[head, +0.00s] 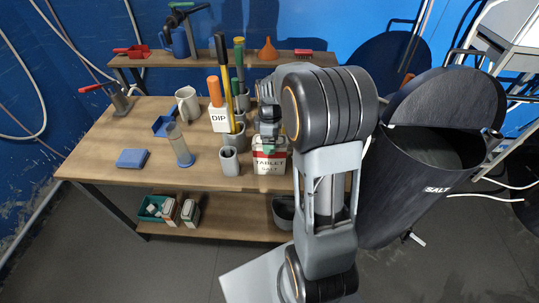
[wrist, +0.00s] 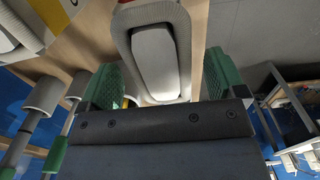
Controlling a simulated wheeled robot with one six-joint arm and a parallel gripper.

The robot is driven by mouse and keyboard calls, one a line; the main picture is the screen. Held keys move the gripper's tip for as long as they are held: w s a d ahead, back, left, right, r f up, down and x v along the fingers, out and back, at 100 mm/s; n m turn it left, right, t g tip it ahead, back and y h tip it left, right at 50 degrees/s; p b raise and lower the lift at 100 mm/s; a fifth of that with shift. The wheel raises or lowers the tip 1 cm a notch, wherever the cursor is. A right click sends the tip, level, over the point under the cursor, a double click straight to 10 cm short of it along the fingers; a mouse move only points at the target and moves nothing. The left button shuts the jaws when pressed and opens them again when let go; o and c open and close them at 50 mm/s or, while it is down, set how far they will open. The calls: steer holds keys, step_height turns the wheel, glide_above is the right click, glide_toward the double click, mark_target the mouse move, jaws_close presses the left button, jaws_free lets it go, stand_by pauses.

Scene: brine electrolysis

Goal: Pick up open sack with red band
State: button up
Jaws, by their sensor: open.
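The open sack (head: 270,166) is white with a red band and the words TABLET SALT. It stands upright at the table's front edge in the head view. My gripper (head: 270,141) is just above its top, with the jaws open. In the wrist view, the green-padded fingers (wrist: 161,82) are on either side of what looks like the sack's open top (wrist: 155,55), a grey rounded rim around a pale inside. I cannot tell whether the pads touch it. The lower sack is hidden in the wrist view.
On the table (head: 105,150), a grey cup (head: 229,161) stands close left of the sack, and a white DIP box (head: 219,120) is behind it. A dark salt bin (head: 400,205) stands right of the table.

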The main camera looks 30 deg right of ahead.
steer(key=shift+f, duration=0.55)
steer(key=shift+c, duration=0.3)
jaws_close()
steer(key=shift+r, duration=0.15)
